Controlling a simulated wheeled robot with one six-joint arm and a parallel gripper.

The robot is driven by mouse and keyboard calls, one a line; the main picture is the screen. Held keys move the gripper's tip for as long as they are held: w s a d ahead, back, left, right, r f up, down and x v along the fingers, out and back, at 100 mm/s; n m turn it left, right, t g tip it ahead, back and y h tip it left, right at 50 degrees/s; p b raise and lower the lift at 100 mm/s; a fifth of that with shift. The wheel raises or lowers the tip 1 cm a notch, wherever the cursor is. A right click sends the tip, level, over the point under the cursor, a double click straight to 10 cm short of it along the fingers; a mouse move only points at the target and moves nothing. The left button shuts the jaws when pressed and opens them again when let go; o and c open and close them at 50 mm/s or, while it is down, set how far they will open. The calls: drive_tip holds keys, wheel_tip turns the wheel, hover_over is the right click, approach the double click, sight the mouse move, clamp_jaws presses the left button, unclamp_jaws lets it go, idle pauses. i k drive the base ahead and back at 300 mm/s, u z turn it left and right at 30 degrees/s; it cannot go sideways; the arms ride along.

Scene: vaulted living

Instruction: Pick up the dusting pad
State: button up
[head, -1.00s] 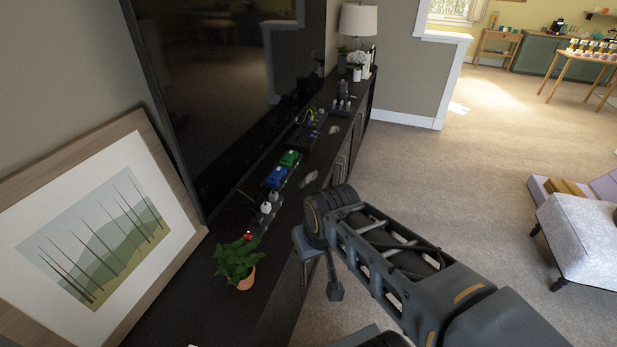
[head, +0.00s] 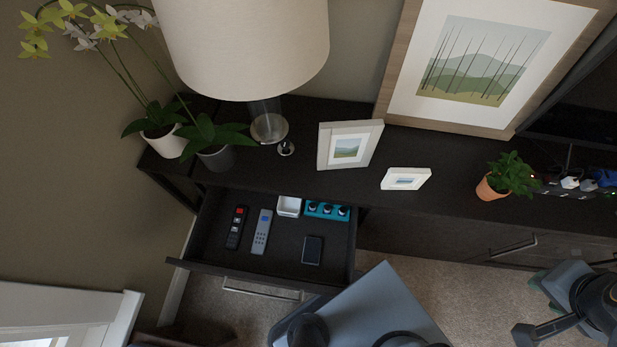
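I cannot make out for certain a dusting pad in the head view. An open drawer (head: 205,262) of the dark cabinet holds a black remote (head: 236,228), a grey remote (head: 262,232), a small white box (head: 289,206), a teal holder (head: 327,210) with dark round pieces and a small dark rectangular item (head: 312,250), whose kind I cannot tell. My gripper (head: 530,308) is at the lower right edge, in front of the cabinet and well right of the drawer. Its fingers look apart, with nothing seen between them.
The cabinet top (head: 440,205) bears a lamp (head: 245,45), plant pots (head: 163,142), a standing frame (head: 348,145), a small white frame (head: 406,179) and a potted plant (head: 508,178). A large picture (head: 480,60) leans behind. Carpet (head: 445,280) shows in front.

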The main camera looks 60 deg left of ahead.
sight(312, 246)
drive_tip(key=u, duration=2.25)
drive_tip(key=k, duration=0.1)
drive_tip(key=u, duration=2.85)
drive_tip(key=k, duration=1.5)
drive_tip(key=z, duration=0.85)
drive_tip(key=i, duration=0.5)
drive_tip(key=z, duration=0.05)
